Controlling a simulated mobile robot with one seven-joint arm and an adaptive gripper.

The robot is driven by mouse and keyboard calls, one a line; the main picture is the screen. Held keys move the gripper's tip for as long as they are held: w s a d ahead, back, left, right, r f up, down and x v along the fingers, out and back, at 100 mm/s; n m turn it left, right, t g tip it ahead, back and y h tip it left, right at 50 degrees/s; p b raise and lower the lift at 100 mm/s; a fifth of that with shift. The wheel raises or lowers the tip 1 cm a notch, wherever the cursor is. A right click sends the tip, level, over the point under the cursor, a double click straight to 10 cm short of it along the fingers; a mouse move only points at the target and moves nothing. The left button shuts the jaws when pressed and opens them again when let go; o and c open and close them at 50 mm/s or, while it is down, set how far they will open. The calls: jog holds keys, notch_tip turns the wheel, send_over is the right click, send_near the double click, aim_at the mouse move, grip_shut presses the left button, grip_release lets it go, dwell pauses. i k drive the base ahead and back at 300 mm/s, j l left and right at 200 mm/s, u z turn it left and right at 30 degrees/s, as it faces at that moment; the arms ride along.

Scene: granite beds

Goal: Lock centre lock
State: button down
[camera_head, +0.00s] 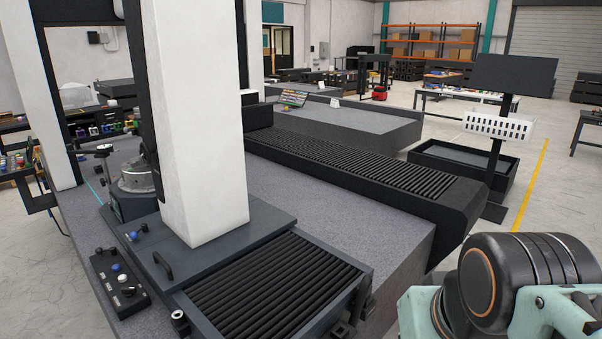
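I cannot tell for certain which part is the centre lock. A small black control box (105,266) lies at the left front of the machine, with a blue knob (116,267) and several white or metal knobs on top. Another small blue-tipped lever (135,235) is on the dark base plate (215,263) behind it. A round metal fixture (136,178) stands farther back, partly hidden by the white column. My gripper is not in view; only a link of my arm shows at the lower right.
A tall white column (203,120) rises from the base plate. A black handle (162,265) stands up on the plate. Ribbed bellows covers (275,288) lie in front and along the granite bed (330,205). Open floor lies at the right.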

aim_at(126, 129)
jog(key=k+j, duration=0.15)
jog(key=j, duration=0.2)
jog(key=k+j, duration=0.2)
jog(key=j, duration=0.15)
jog(key=k+j, duration=0.15)
jog(key=j, duration=0.2)
jog(key=k+j, duration=0.2)
jog(key=j, duration=0.15)
jog(key=j+u, duration=0.1)
jog(key=j, duration=0.7)
jog(key=i+j, duration=0.1)
jog(key=j, duration=0.3)
jog(key=i+j, duration=0.1)
jog(key=j, duration=0.3)
jog(key=i+j, duration=0.3)
jog(key=j, duration=0.15)
jog(key=i+j, duration=0.3)
jog(key=j, duration=0.15)
jog(key=i+j, duration=0.15)
jog(key=j, duration=0.2)
jog(key=i+j, duration=0.1)
jog(key=j, duration=0.3)
jog(key=i+j, duration=0.15)
jog(key=j, duration=0.2)
jog(key=j+u, duration=0.05)
